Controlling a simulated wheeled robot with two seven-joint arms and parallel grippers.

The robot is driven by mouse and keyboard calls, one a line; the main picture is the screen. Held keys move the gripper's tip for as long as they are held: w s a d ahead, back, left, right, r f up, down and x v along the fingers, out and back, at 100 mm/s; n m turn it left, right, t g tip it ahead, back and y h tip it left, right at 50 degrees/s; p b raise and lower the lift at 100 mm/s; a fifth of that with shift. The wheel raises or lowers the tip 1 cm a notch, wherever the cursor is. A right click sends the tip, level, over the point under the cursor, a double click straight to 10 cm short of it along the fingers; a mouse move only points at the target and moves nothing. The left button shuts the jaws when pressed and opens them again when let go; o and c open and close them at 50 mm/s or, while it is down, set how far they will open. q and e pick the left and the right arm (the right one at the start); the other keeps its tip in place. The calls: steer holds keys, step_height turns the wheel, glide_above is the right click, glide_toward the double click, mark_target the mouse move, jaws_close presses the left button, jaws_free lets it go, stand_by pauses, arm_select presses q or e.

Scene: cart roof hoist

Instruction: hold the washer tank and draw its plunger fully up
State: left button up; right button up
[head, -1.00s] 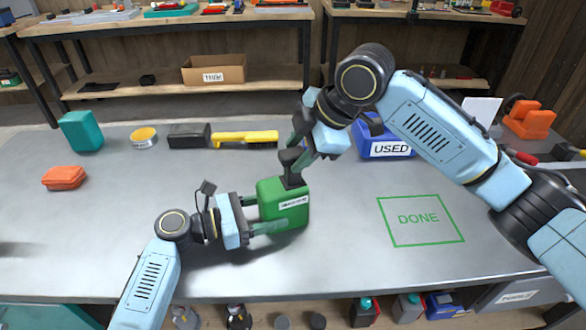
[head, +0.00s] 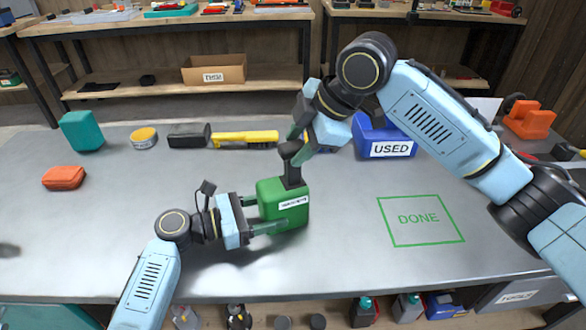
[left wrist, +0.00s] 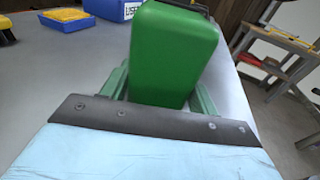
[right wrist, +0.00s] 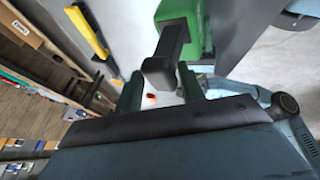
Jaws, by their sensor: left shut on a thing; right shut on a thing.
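The green washer tank (head: 283,207) stands upright on the grey bench with a white label on its side. My left gripper (head: 264,214) is shut on the tank from the left; in the left wrist view its fingers flank the green body (left wrist: 172,60). The black plunger (head: 292,172) sticks up from the tank's top, part of its shaft showing. My right gripper (head: 297,148) is shut on the plunger's handle from above right. In the right wrist view the black handle (right wrist: 160,70) lies between the fingers, with the green tank beyond.
A blue bin marked USED (head: 388,149) stands behind right. The green DONE outline (head: 420,220) on the right is empty. A yellow-handled brush (head: 245,138), black box (head: 188,135), yellow tin (head: 143,138), teal block (head: 82,131) and orange pouch (head: 64,178) lie left.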

steer(key=shift+w+r, duration=0.1)
steer(key=shift+r, duration=0.6)
steer(key=o, duration=0.9)
steer(key=shift+f, duration=0.1)
steer(key=shift+c, duration=0.2)
steer(key=v, duration=0.6)
